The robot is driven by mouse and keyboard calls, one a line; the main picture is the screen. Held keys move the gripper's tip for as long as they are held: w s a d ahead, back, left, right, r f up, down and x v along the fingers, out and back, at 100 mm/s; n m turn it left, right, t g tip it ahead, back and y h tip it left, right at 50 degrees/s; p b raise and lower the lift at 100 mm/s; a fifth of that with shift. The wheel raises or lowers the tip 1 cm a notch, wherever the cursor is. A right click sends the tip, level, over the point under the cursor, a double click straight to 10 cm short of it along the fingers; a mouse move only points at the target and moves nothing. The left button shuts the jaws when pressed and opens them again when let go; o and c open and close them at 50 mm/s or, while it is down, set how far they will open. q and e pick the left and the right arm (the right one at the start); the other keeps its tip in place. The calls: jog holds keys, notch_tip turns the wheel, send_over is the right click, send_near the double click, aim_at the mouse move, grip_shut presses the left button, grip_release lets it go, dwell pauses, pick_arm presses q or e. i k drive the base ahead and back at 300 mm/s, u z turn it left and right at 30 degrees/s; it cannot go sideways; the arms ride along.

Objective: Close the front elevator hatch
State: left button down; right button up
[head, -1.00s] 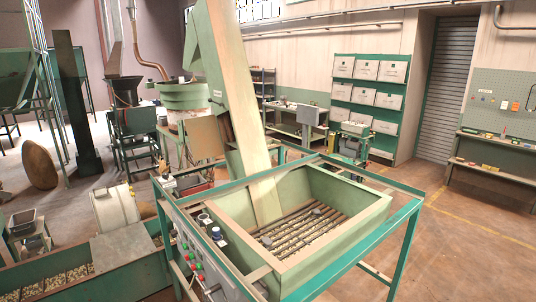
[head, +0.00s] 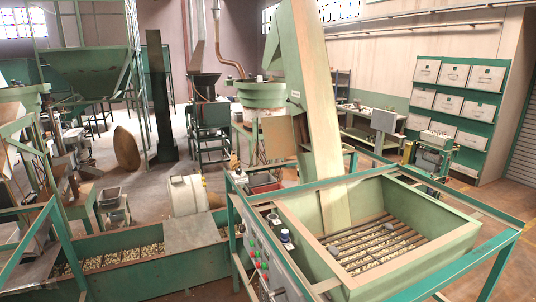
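A tall, pale green elevator column (head: 312,100) rises at a slant out of a green hopper (head: 425,225) in the head view. The hopper has a slatted grate (head: 375,243) and sits in a green frame. A tan rectangular panel (head: 278,137) stands beside the column's left side; I cannot tell whether it is the hatch. Neither of my grippers is in view.
A control panel (head: 262,262) with buttons is on the hopper frame's left side. A long green trough (head: 130,270) of nuts crosses the lower left. A green funnel hopper (head: 85,65) stands at upper left. Some concrete floor (head: 150,195) is open between machines.

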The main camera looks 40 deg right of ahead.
aim_at(277, 131)
jog(key=i, duration=3.15)
jog(key=z, duration=2.15)
jog(key=i, duration=0.5)
jog(key=z, duration=0.05)
